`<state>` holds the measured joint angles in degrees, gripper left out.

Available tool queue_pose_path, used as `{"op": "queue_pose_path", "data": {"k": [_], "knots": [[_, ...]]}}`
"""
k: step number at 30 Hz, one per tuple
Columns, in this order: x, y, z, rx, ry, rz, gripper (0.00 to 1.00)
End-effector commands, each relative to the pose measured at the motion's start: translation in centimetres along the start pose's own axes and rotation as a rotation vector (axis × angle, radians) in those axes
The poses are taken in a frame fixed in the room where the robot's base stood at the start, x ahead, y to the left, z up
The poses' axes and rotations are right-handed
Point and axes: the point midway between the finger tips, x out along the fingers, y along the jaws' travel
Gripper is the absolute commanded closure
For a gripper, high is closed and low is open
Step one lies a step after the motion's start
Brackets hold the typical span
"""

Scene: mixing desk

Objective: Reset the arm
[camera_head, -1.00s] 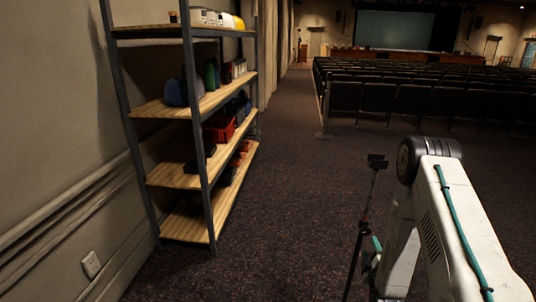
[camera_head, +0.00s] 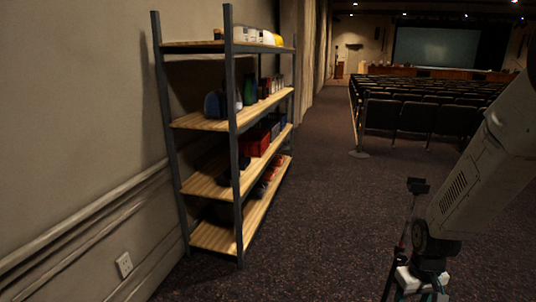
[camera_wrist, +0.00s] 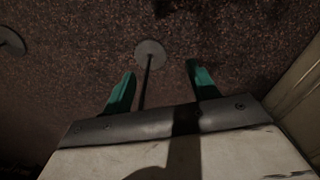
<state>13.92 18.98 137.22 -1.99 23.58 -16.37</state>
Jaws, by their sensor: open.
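My arm (camera_head: 475,185) reaches in from the right side of the head view and bends downward. Its white and green end shows low at the bottom right, and the fingertips cannot be made out there. In the wrist view my gripper (camera_wrist: 160,69) has its two green fingers well apart, with nothing held. Beyond the fingers is dark speckled carpet. A thin dark pole with a round grey base (camera_wrist: 150,53) shows between the fingers; I cannot tell how near it is.
A metal-framed shelf (camera_head: 235,150) with wooden boards and several items stands by the left wall. A thin black stand (camera_head: 417,186) is beside my arm. Rows of dark seats (camera_head: 405,115) fill the back right. Carpet (camera_head: 320,230) between shelf and stand is clear.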

Motion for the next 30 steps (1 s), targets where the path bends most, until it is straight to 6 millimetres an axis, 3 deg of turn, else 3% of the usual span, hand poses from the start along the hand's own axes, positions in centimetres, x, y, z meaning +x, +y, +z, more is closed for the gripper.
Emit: {"op": "queue_pose_path", "data": {"k": [1, 6, 15, 21, 30], "knots": [[-2.5, -0.8, 1.0, 0.022, -0.022, -0.005, 0.41], [-9.3, -3.4, 5.3, 0.100, -0.117, -0.023, 0.41], [-19.0, -7.4, 13.3, 0.166, -0.176, -0.024, 0.41], [-23.4, -9.2, 17.2, 0.137, -0.088, -0.016, 0.41], [-26.7, -10.5, 18.6, 0.087, 0.102, -0.007, 0.41]]}}
